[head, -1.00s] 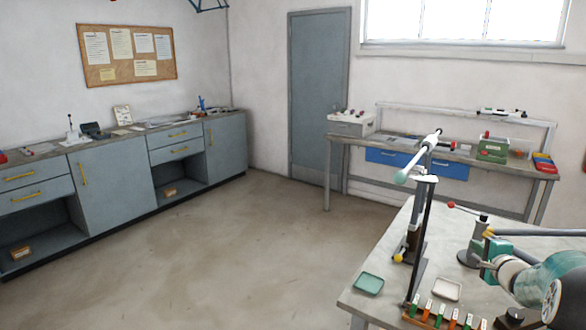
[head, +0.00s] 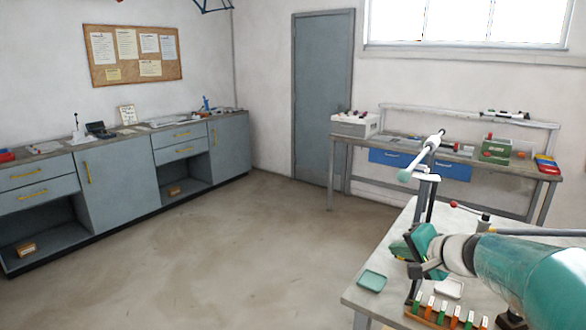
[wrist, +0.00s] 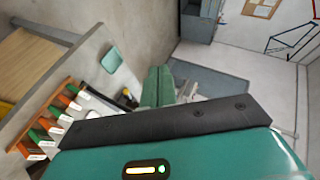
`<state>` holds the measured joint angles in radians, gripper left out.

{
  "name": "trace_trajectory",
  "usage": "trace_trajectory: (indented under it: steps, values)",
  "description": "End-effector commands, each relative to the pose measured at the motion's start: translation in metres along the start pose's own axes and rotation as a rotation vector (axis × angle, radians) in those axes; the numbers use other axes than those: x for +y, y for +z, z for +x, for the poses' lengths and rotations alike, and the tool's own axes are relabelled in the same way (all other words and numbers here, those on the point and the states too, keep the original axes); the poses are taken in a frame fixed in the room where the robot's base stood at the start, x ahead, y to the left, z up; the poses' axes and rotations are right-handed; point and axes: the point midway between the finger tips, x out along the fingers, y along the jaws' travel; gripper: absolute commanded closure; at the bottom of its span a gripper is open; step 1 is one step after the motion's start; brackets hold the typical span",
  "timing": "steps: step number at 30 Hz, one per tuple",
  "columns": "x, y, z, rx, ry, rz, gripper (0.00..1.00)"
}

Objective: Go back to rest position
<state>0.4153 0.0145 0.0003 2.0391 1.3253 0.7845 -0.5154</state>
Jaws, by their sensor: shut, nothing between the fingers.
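My gripper (head: 408,256) is at the lower right in the head view, in front of the upright stand on the near table. Its fingers point left. In the wrist view, my gripper (wrist: 158,86) shows its two green fingers side by side, shut with nothing between them. The jig stand (head: 426,195) on the near table carries a white tube with pale green ends (head: 420,158). My arm hides the stand's lower part and some of the table behind it.
The near table (head: 375,309) holds a green tray (head: 372,281), a white tray (head: 450,289) and a rack of orange, green and white pieces (head: 443,314). A workbench (head: 340,140) stands by the back wall, grey cabinets (head: 115,180) at left. The floor (head: 220,255) between is clear.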

Motion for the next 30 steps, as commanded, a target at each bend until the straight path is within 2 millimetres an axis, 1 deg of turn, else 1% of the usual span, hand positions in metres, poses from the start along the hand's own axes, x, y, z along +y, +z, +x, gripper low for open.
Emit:
trace_trajectory:
  steps: [1, 2, 3, 5, 6, 9, 12, 15, 18, 21, 24, 30]
  values:
    - [-0.011, 0.032, -0.009, -0.051, 0.031, -0.067, 1.0]
    - [-0.013, 0.048, -0.014, -0.08, 0.054, -0.103, 1.0]
    - [-0.014, 0.07, -0.021, -0.117, 0.087, -0.152, 1.0]
    - [-0.014, 0.1, -0.033, -0.165, 0.137, -0.226, 1.0]
    - [-0.013, 0.119, -0.042, -0.194, 0.173, -0.276, 1.0]
    - [-0.004, 0.161, -0.066, -0.252, 0.264, -0.402, 1.0]
    - [0.011, 0.193, -0.091, -0.288, 0.36, -0.528, 1.0]
    - [0.028, 0.216, -0.117, -0.299, 0.455, -0.653, 1.0]
    - [0.045, 0.228, -0.139, -0.29, 0.538, -0.757, 1.0]
    - [0.056, 0.233, -0.153, -0.275, 0.594, -0.826, 1.0]
    - [0.062, 0.234, -0.159, -0.264, 0.623, -0.858, 1.0]
    - [0.062, 0.234, -0.16, -0.263, 0.627, -0.862, 1.0]
